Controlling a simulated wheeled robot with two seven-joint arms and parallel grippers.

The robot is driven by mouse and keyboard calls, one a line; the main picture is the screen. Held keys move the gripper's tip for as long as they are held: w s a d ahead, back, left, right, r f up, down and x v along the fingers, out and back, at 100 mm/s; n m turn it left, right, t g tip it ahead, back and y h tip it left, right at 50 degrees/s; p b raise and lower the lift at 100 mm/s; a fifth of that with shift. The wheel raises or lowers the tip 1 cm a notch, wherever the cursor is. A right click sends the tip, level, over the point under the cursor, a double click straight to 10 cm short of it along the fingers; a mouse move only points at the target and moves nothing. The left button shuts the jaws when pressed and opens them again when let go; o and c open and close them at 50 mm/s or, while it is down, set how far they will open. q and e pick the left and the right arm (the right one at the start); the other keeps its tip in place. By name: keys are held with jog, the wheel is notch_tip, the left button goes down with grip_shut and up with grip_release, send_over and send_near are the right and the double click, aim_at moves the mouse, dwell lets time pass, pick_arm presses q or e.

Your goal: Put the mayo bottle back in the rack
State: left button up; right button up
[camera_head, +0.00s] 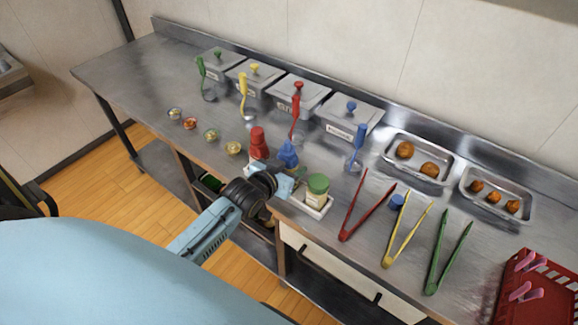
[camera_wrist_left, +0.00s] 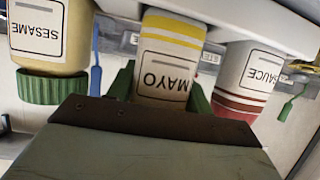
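The mayo bottle (camera_wrist_left: 162,75), white with yellow bands, is between my left gripper's green fingers (camera_wrist_left: 160,95) in the left wrist view, where it shows upside down. The fingers lie against both its sides. Its lower end meets the white rack (camera_wrist_left: 225,14); how deep it sits is hidden. The sesame bottle (camera_wrist_left: 50,40) and the sauce bottle (camera_wrist_left: 245,80) flank it. In the head view my left gripper (camera_head: 279,186) is at the rack (camera_head: 318,212), between the sesame bottle (camera_head: 317,188) and the red sauce bottle (camera_head: 258,145), and hides the mayo bottle. My right gripper is not in view.
Behind the rack are lidded bins (camera_head: 302,97) with colored ladles. Small bowls (camera_head: 212,134) stand left. Red tongs (camera_head: 356,220), yellow and green tongs lie right, below trays of food (camera_head: 418,178). A red basket (camera_head: 535,290) is at the lower right.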

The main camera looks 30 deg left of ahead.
pick_arm(q)
jog(key=shift+p, duration=0.3)
jog(key=shift+f, duration=0.25)
jog(key=shift+f+b, duration=0.45)
jog(key=shift+f, duration=0.05)
jog(key=shift+f, duration=0.15)
dwell(0.3)
jog(key=o, duration=0.7)
jog(key=shift+c, duration=0.2)
jog(key=shift+s, duration=0.1)
jog(key=p+v, duration=0.1)
jog(key=v, duration=1.2)
jog(key=shift+s, duration=0.15)
